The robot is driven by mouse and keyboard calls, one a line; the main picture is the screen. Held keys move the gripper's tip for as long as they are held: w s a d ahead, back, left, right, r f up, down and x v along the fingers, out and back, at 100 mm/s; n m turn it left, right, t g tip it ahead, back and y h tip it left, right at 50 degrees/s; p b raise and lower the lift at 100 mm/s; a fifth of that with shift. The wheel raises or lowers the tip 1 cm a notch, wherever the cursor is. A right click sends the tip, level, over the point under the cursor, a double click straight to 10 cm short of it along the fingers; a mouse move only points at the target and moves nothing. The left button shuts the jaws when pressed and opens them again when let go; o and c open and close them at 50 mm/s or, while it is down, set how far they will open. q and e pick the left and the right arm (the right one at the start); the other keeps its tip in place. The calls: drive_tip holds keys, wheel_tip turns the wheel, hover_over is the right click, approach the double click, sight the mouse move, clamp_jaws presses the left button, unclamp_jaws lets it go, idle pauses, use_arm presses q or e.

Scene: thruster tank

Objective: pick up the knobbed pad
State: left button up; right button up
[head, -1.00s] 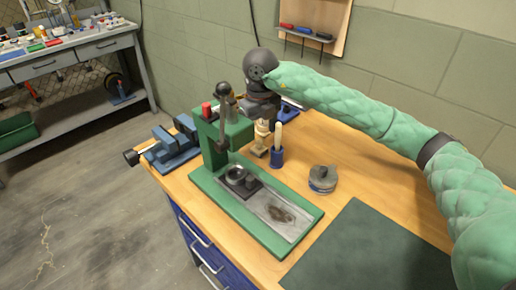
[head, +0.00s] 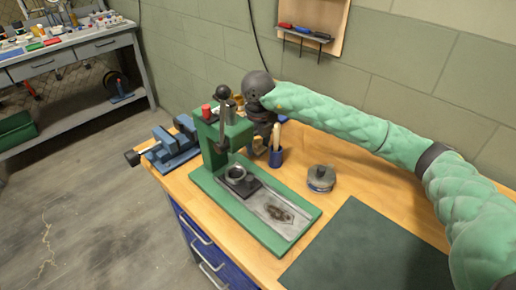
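A round grey pad with a small knob on top (head: 320,178), which looks like the knobbed pad, sits on the wooden bench to the right of the green press. Nothing touches it. My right arm comes in from the right, passing above and behind the pad. My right gripper (head: 262,132) points down behind the press column, left of and beyond the pad. Its fingers are mostly hidden, so I cannot tell whether they are open. My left gripper is not in view.
The green press (head: 213,145) has a lever and a long base with a metal tray (head: 285,220). A blue holder (head: 275,157) with a light stick stands near my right gripper. A blue vise (head: 172,150) is at the left. A dark green mat (head: 370,255) lies at the front right.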

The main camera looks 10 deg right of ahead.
sight(258, 141)
drive_tip(key=shift+c, duration=1.2)
drive_tip(key=shift+r, duration=0.1)
